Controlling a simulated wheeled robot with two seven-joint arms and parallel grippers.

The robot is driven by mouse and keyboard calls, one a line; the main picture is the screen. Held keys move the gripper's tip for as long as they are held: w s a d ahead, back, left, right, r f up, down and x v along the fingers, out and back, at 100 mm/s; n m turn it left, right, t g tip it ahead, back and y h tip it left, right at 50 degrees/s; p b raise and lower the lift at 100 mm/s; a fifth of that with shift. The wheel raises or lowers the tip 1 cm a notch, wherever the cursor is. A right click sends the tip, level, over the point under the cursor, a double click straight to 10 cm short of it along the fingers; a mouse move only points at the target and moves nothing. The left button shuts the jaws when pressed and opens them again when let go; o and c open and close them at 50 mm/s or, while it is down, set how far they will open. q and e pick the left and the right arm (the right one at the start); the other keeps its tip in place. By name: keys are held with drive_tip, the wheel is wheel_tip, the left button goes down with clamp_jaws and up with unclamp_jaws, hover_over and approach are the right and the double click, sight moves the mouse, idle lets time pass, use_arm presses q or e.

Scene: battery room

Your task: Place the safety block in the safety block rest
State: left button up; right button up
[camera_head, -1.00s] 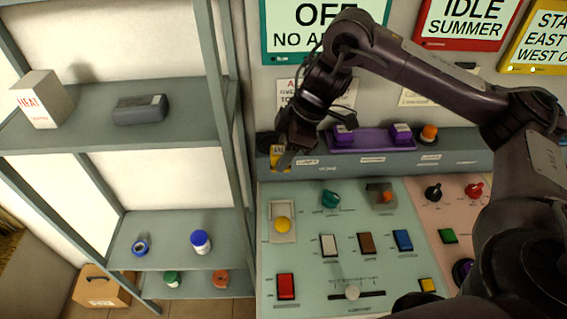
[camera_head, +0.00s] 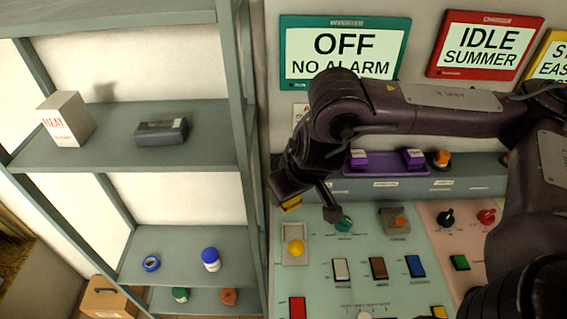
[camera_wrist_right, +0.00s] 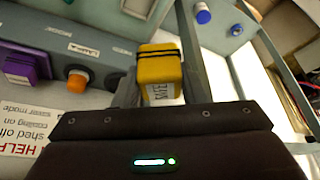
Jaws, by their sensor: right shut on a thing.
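The safety block (camera_head: 291,204) is yellow. In the right wrist view the safety block (camera_wrist_right: 161,72) has black bands and a partly readable label, and sits between my right gripper's fingers. My right gripper (camera_head: 310,206) is shut on it, in front of the ledge's left end and above the upper left of the green panel. In the head view the gripper hides most of the block. I cannot make out the safety block rest for certain; the ledge's left end is partly hidden behind my right arm. My left gripper is not in view.
The ledge (camera_head: 470,183) carries a purple holder (camera_head: 386,170) and an orange knob (camera_head: 441,158). The green panel (camera_head: 330,301) has a pale plate with a yellow knob (camera_head: 295,247), a teal knob (camera_head: 344,224) and several switches. A grey shelf unit (camera_head: 253,175) stands close on the left.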

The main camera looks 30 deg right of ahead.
drive_tip(key=shift+s+a+m+h, duration=0.2)
drive_tip(key=shift+m+h, duration=0.1)
drive_tip(key=shift+m, duration=0.7)
drive_tip(key=shift+w+d+f, duration=0.1)
drive_tip(key=shift+w+d, duration=0.15)
drive_tip(key=shift+w, duration=0.1)
drive_tip(key=w+d+f+b, duration=0.1)
drive_tip(key=w+d, duration=0.1)
drive_tip(key=w, duration=0.3)
drive_tip(key=w+d+b, duration=0.1)
drive_tip(key=w+d, duration=0.2)
drive_tip(key=w, duration=0.3)
drive_tip(key=w+d+f+b, duration=0.1)
drive_tip(key=w+d, duration=0.2)
drive_tip(key=w, duration=0.2)
drive_tip(key=shift+w+d+f, duration=0.1)
drive_tip(key=shift+w+f, duration=0.25)
wheel_tip(320, 180, down, 4)
drive_tip(key=shift+r+b, duration=0.2)
drive_tip(key=shift+b, duration=0.7)
drive_tip(key=shift+f, duration=0.3)
drive_tip(key=shift+w+d, duration=0.1)
drive_tip(key=shift+w, duration=0.15)
drive_tip(key=shift+s+f, duration=0.1)
drive_tip(key=shift+f, duration=0.05)
